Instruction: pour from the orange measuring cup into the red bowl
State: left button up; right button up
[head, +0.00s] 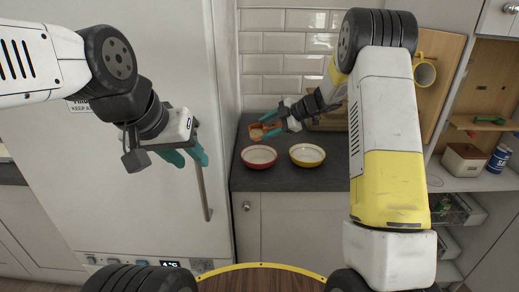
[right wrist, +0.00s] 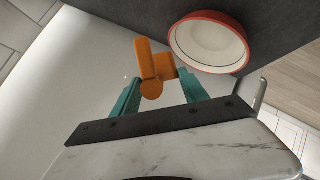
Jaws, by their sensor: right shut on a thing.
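The orange measuring cup (head: 257,131) is at the back left of the worktop in the head view, partly covered by my right gripper (head: 271,124). In the right wrist view the cup (right wrist: 147,62) sits between the teal fingers, and the right gripper is shut on it. The red bowl (head: 259,164) stands upright on the worktop, nearer than the cup in the head view. It looks empty, and it also shows beyond the cup in the right wrist view (right wrist: 211,68). My left gripper (head: 188,158) is in front of the fridge, its teal fingers apart and empty.
A yellow bowl (head: 307,163) stands just right of the red bowl on the slate worktop (head: 283,183). The white fridge (head: 140,215) with its long handle borders the worktop on the left. A tiled wall (head: 290,45) is behind. Wooden boards (head: 440,70) lean at the right.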

jog(key=shift+s+a+n+t+h+p, duration=0.15)
jog(key=shift+n+t+h+p, duration=0.4)
jog(key=shift+n+t, duration=0.4)
dwell(1.4)
jog(key=shift+s+f+n+t+h+p, duration=0.15)
jog(key=shift+n+t+h+p, duration=0.1)
jog(key=shift+n+t+p, duration=0.25)
dwell(1.0)
jog(key=shift+s+a+f+n+t+h+p, duration=0.3)
jog(key=shift+s+a+n+t+p, duration=0.15)
jog(key=shift+s+t+p, duration=0.25)
dwell(0.8)
jog(key=shift+s+a+f+n+t+h+p, duration=0.15)
jog(key=shift+f+n+t+p, duration=0.1)
jog(key=shift+n+t+p, duration=0.3)
jog(key=shift+s+d+f+n+t+h+p, duration=0.1)
jog(key=shift+f+n+t+h+p, duration=0.1)
jog(key=shift+n+t+p, duration=0.3)
dwell(1.6)
